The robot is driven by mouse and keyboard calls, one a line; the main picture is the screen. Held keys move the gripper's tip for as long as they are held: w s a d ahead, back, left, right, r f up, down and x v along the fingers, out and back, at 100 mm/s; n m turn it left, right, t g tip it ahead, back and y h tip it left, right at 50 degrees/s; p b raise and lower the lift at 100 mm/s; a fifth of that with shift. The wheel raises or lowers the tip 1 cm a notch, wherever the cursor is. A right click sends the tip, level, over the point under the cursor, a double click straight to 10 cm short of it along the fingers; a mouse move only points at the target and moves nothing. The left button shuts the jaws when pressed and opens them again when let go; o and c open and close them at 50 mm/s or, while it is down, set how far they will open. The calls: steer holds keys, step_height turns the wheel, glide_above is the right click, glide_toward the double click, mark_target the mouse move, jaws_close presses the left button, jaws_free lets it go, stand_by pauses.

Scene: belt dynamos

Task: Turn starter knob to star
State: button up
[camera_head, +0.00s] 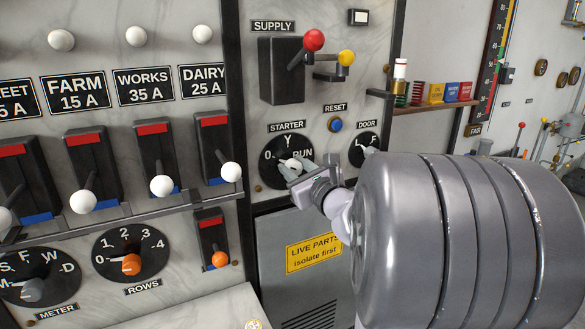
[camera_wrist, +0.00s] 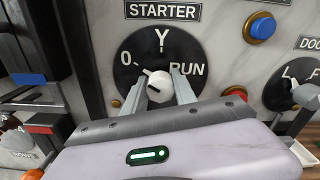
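The starter dial (camera_wrist: 128,48) is a round black plate marked 0, Y (the star mark) and RUN, under a STARTER label. Its white knob (camera_wrist: 159,87) sits at the middle, with its small pointer toward the 0 at upper left. My gripper (camera_wrist: 158,80) reaches up from below, with one finger on each side of the knob. The fingers look spread, with slight gaps at the knob; firm contact is not visible. In the head view the knob (camera_head: 291,163) is partly covered by my gripper (camera_head: 296,168), and the dial (camera_head: 271,158) shows around it.
The blue reset button (camera_head: 335,124) and the door dial (camera_head: 362,148) are close at the right. The supply switch (camera_head: 283,72), with red and yellow knobs, is above. White-knobbed feeder levers (camera_head: 231,172) stick out at the left. A grey louvred cabinet (camera_head: 300,235) is below.

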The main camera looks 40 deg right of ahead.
jaws_close()
steer(key=m+p, duration=0.2)
steer(key=p, duration=0.1)
steer(key=shift+r+m, duration=0.2)
steer(key=shift+m, duration=0.2)
steer(key=m+p, duration=0.3)
steer(key=p, duration=0.1)
steer(key=shift+m, duration=0.3)
steer(key=m+p, duration=0.3)
steer(key=shift+d+p, duration=0.1)
steer(key=shift+p, duration=0.3)
steer(key=shift+f+m+p, duration=0.2)
steer(key=shift+m+p, duration=0.9)
